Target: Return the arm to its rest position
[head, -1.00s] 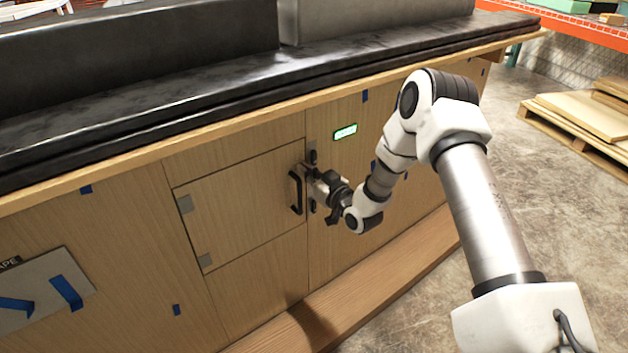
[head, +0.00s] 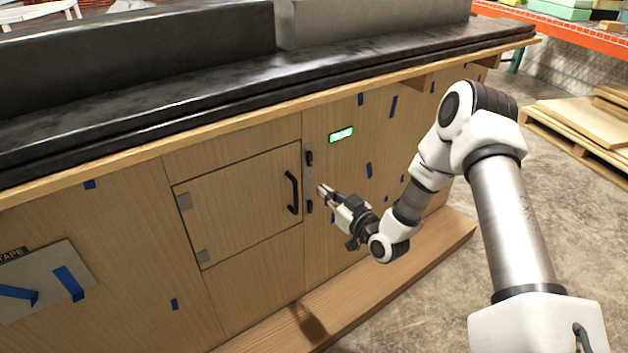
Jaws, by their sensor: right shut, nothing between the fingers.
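My right gripper (head: 322,190) is shut and empty. A gap shows between the fingertips and the handle. My right arm (head: 510,225) comes in from the lower right, bends at a raised elbow and reaches down to the left. The small wooden door (head: 240,205) looks closed. My left gripper is out of view.
A black padded ledge (head: 200,100) runs along the console top. A wooden step (head: 390,280) juts out along its base below the gripper. A pallet with boards (head: 580,125) lies on the floor at the right. Open concrete floor (head: 430,325) lies in front of the step.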

